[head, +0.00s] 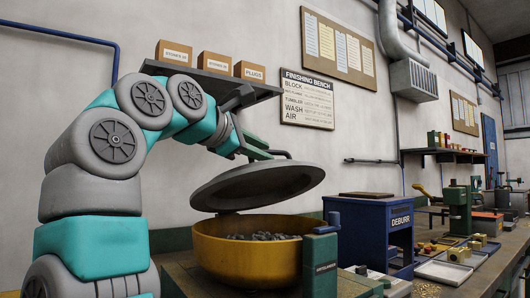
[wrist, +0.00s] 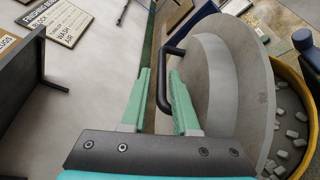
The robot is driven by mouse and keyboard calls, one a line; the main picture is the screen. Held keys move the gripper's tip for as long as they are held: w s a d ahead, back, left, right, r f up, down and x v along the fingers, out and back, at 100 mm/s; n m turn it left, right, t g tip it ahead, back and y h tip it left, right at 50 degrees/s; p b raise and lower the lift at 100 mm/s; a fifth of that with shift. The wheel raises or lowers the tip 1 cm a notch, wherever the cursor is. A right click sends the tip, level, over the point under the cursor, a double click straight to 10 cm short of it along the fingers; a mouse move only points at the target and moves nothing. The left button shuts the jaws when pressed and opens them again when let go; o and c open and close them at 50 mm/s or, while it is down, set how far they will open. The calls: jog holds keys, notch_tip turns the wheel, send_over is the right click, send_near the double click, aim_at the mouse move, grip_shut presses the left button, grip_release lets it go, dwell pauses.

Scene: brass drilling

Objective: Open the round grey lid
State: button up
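The round grey lid (head: 258,185) is raised and tilted above a yellow round tub (head: 250,250), with a clear gap between them. In the wrist view the lid (wrist: 212,85) fills the right side. Its dark bar handle (wrist: 162,85) runs between the two green fingers of my gripper (wrist: 161,85). The fingers stand apart, with a gap showing beside the handle; whether one finger touches it I cannot tell. In the head view my gripper (head: 262,150) is at the lid's upper side, its fingers partly hidden.
Grey pieces (head: 262,236) lie in the tub. A blue deburr box (head: 372,230) stands to its right, with a green block (head: 320,262) close to the rim. Trays and tools crowd the bench at right.

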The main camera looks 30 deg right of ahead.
aim_at(239, 168)
jog(key=v, duration=0.6)
jog(key=shift+a, duration=0.35)
jog(key=shift+s, duration=0.1)
